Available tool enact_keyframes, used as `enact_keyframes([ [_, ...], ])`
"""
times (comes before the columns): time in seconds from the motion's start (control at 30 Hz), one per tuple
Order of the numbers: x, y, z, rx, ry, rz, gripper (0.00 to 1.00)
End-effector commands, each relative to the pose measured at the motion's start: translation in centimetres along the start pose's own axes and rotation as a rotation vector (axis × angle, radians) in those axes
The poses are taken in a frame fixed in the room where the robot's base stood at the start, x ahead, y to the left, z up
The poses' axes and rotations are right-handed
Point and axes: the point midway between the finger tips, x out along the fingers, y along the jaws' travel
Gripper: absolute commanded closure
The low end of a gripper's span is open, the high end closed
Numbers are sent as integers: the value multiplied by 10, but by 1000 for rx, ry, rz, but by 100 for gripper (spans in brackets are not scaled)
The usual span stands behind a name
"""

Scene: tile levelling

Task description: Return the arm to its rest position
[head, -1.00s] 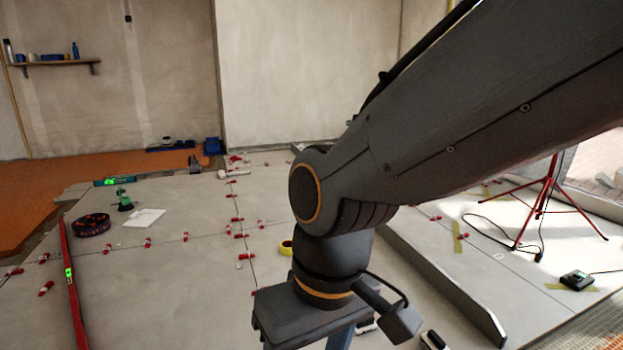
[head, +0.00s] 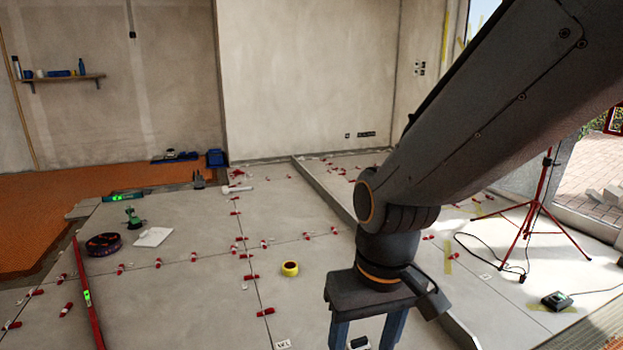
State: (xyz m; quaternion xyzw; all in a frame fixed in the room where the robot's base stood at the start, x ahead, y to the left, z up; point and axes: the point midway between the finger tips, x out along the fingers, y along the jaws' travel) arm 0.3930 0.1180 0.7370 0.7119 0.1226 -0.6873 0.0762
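My arm reaches in from the upper right of the head view, its wrist bent downward. My gripper (head: 366,328) hangs at the lower middle, over the tiled floor (head: 320,225). Its two blue-grey fingers are spread wide apart, and their tips are cut off by the bottom edge. A small dark and white object (head: 359,343) shows between the fingers, low in the picture. I cannot tell its distance from them, but nothing appears clamped.
Red levelling clips (head: 249,277) line the tile joints. A long red level (head: 88,298), dark round container (head: 103,244) and green tool (head: 133,217) are at left. A red tripod (head: 535,212) stands right, near a small black device (head: 557,300).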

Motion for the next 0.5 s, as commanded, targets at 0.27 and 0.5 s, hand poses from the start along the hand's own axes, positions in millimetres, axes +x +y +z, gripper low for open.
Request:
enact_keyframes([
  [0.27,-62,33,13,106,-11,25,43],
  [0.5,-108,62,28,193,-21,44,43],
])
